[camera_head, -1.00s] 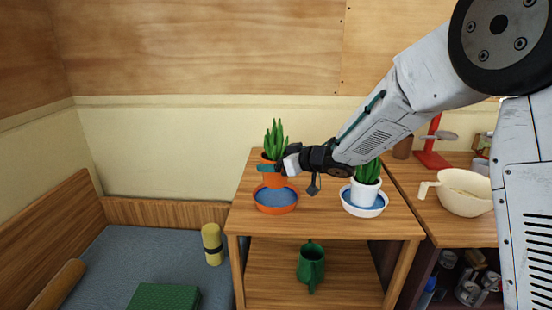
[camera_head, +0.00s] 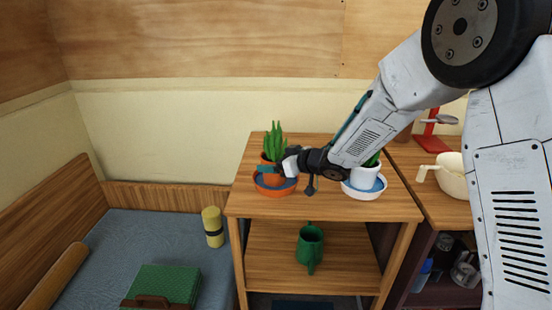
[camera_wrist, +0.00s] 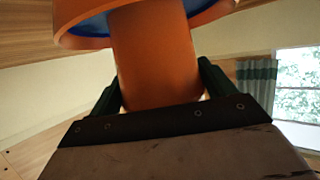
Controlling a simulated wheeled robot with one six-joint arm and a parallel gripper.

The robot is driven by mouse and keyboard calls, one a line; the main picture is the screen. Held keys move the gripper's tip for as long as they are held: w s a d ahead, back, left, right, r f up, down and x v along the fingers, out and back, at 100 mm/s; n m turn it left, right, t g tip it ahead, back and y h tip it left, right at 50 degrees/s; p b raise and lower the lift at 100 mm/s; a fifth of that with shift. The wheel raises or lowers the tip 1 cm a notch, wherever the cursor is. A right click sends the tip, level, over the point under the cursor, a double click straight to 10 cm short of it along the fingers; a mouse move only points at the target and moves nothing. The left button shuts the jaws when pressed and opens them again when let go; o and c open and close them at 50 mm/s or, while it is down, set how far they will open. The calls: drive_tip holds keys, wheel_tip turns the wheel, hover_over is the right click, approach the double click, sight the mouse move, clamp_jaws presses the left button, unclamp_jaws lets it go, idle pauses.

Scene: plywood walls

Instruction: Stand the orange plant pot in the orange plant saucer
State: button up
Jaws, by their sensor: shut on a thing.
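The orange plant pot (camera_head: 267,159) with a spiky green plant stands upright in my gripper (camera_head: 270,169). The gripper comes from the right and is shut around the pot's side. The orange plant saucer (camera_head: 273,191), blue inside, is on the wooden table, and the pot's lower end is over or in it. In the wrist view the pot (camera_wrist: 155,55) fills the space between the two dark green fingers (camera_wrist: 160,88). The saucer (camera_wrist: 78,38) shows at the top of that view, behind the pot's end. I cannot tell whether the pot's base touches the saucer.
A white pot (camera_head: 362,176) with a plant stands in a white saucer (camera_head: 364,193) to the right, partly behind my arm. A green watering can (camera_head: 310,245) is on the shelf below. The front tabletop (camera_head: 320,207) is clear.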

idle(0.3)
drive_tip(key=o, duration=1.3)
drive_tip(key=v, duration=0.7)
drive_tip(key=shift+s+d, duration=0.25)
drive_tip(key=shift+d, duration=0.05)
